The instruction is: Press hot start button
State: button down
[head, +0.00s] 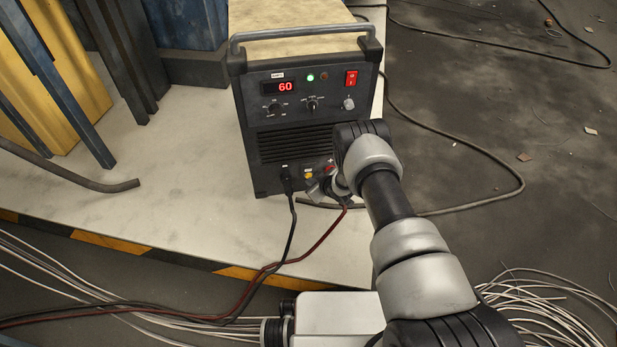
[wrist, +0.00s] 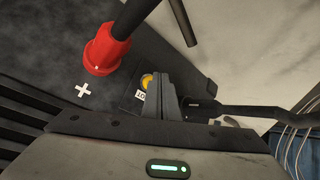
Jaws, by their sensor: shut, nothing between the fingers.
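The welding machine (head: 297,115) is a dark box standing on a pale platform. A small round yellow button (head: 309,175) is low on its front, between the black cable plug (head: 287,178) and the red plug (head: 331,168). In the wrist view the yellow button (wrist: 147,80) sits beside a small label, partly covered by my fingers. My gripper (wrist: 163,80) is shut and empty, its fingertips right at the button's edge; I cannot tell whether they touch it. In the head view my gripper (head: 317,192) is just below and right of the button, partly hidden by my wrist.
The red plug (wrist: 103,50) and the black plug (wrist: 202,107) flank my fingers closely. The machine's display (head: 283,87) reads 60, with a lit green lamp (head: 310,77) and a red switch (head: 351,79). Cables (head: 270,267) hang down across the platform's striped edge.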

jog(key=s+d+p, duration=0.1)
jog(key=s+p, duration=0.3)
jog(key=s, duration=0.2)
jog(key=shift+d, duration=0.15)
dwell(0.3)
dwell(2.2)
